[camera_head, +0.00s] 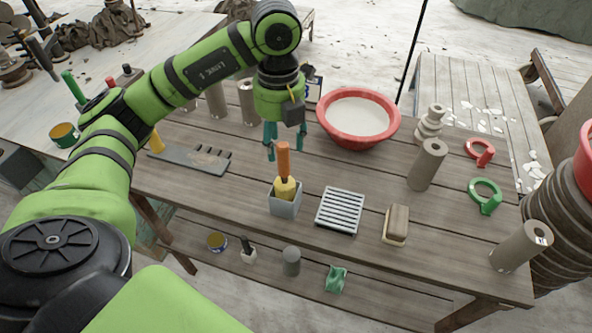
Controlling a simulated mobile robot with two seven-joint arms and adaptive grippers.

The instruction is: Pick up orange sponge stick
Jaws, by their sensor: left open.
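The orange sponge stick (283,160) stands upright in a small grey square holder (284,206) on the wooden table. Its orange handle points up and its yellow lower part (285,188) sits in the holder's mouth. My left gripper (285,145) hangs over it, pointing down, with its teal fingers apart. The fingers are around or just behind the top of the handle; I cannot tell whether they touch it. My right gripper is out of view.
A red bowl of white liquid (358,118) stands behind and right of the holder. A slatted grey rack (340,211) and a brush (396,224) lie to its right. A grey toothed rack (190,158) lies left. Clay cylinders (427,164) stand farther right.

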